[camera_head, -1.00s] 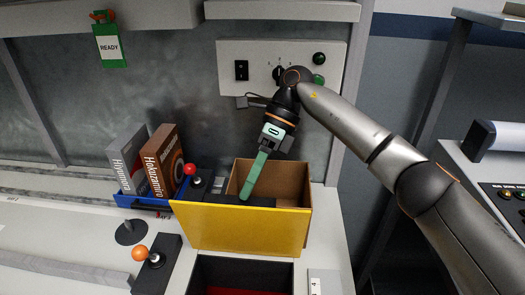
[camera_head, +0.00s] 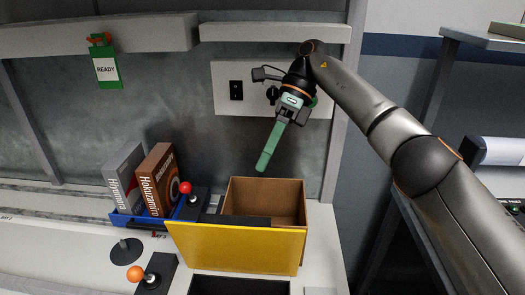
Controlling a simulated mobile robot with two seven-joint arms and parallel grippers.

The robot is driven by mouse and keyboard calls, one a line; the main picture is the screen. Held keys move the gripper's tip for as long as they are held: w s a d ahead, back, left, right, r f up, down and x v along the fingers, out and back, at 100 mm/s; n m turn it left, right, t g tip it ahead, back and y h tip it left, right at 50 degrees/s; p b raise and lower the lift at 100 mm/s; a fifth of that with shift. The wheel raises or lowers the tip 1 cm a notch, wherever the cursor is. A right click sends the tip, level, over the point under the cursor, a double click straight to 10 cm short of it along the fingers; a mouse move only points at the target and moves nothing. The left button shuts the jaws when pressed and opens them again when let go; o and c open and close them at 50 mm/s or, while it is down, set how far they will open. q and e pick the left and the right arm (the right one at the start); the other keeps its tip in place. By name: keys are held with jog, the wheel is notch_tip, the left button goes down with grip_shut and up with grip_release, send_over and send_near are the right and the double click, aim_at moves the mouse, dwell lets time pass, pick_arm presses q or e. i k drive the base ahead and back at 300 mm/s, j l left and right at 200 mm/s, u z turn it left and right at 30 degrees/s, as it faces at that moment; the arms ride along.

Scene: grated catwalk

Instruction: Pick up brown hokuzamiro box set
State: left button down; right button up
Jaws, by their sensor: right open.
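The brown Hokuzamiro box (camera_head: 158,180) stands upright, leaning slightly, in a blue tray (camera_head: 127,219) on the bench at left. A grey box (camera_head: 124,179) stands just left of it in the same tray. My right gripper (camera_head: 266,160), with green fingers, points down and left above the open cardboard box, well to the right of the brown box and apart from it. It is open and holds nothing that I can see. My left gripper is not in view.
An open cardboard box (camera_head: 264,195) with a yellow front panel (camera_head: 235,247) stands on the bench. A red-knobbed joystick (camera_head: 186,188) stands close right of the brown box. An orange-knobbed joystick (camera_head: 135,273) is nearer. A control panel (camera_head: 232,73) is on the back wall.

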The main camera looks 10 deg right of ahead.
aim_at(158, 176)
jog(key=k, duration=1)
